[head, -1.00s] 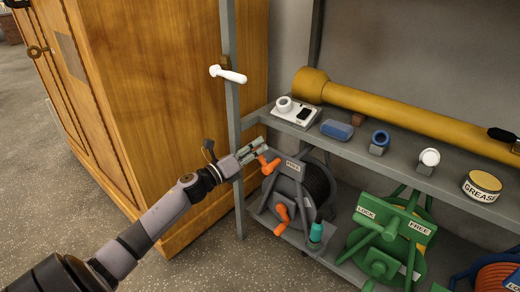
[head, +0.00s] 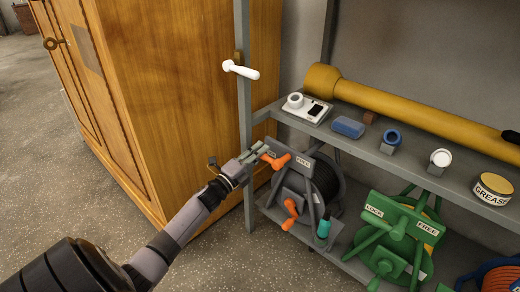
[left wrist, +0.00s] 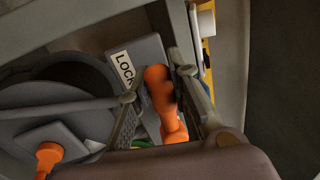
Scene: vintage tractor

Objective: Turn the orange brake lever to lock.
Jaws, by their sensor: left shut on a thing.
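The orange brake lever (head: 277,161) is on top of the grey hose reel's bracket, on the lower shelf. A FREE label (head: 303,161) shows just to its right in the head view. In the left wrist view the lever (left wrist: 160,95) lies between the two fingers, and a LOCK label (left wrist: 124,68) shows beside it. My left gripper (head: 263,151) is shut on the lever; the fingers (left wrist: 158,92) hide part of its sides. My right gripper is not in view.
An orange crank (head: 290,211) sits lower on the grey reel (head: 325,180). A green reel (head: 400,230) stands to its right. The shelf's upright post (head: 246,110) and wooden cabinet (head: 180,90) are close to my left gripper. The upper shelf (head: 360,147) overhangs the reels.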

